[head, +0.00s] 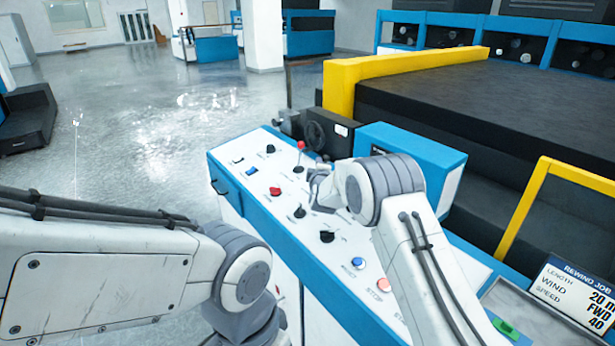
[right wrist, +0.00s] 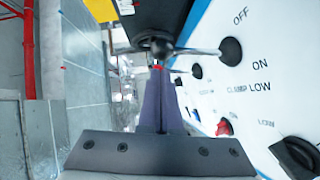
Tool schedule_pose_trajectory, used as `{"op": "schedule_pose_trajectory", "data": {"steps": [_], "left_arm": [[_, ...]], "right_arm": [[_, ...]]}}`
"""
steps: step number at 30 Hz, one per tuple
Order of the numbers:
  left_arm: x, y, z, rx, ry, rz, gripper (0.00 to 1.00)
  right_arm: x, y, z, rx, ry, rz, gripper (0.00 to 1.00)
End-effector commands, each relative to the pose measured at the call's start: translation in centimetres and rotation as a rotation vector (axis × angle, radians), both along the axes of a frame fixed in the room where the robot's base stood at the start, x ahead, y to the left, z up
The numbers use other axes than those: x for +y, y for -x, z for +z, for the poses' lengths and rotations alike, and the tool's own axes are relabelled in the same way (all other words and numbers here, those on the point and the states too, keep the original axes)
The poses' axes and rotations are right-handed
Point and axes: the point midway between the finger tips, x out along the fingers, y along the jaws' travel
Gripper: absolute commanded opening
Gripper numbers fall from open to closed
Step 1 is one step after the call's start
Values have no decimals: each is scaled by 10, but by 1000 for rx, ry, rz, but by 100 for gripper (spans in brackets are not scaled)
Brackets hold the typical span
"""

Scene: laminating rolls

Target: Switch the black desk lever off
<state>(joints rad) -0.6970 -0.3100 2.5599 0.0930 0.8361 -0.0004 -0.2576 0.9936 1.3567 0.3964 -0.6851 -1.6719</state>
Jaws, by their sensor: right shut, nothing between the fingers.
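The black desk lever (head: 299,212) stands on the white top of the blue-sided desk. In the right wrist view its dark ball (right wrist: 162,46) sits on a metal rod from a round black base (right wrist: 231,50). OFF is printed above this base and ON below it. My right gripper (right wrist: 160,72) is shut and empty, its tips close to the ball; I cannot tell whether they touch. In the head view the right gripper (head: 320,185) is partly hidden by its own wrist. My left arm crosses the lower left; its gripper is out of sight.
A red-topped lever (head: 300,146), a red knob (head: 275,191) and a black knob (head: 326,237) stand near the lever. A yellow-railed machine (head: 400,66) is behind; open floor lies left.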

Motion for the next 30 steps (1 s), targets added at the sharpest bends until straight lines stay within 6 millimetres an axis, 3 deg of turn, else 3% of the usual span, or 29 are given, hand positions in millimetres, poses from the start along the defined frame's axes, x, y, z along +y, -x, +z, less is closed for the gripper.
{"op": "schedule_pose_trajectory", "data": {"steps": [10, 30], "left_arm": [[0, 0, -1, 0, 0, 0, 0], [0, 0, 1, 0, 0, 0, 0]], "right_arm": [[-11, -9, 4, 33, -45, 2, 0], [-18, -10, 6, 31, -44, -5, 0]]}}
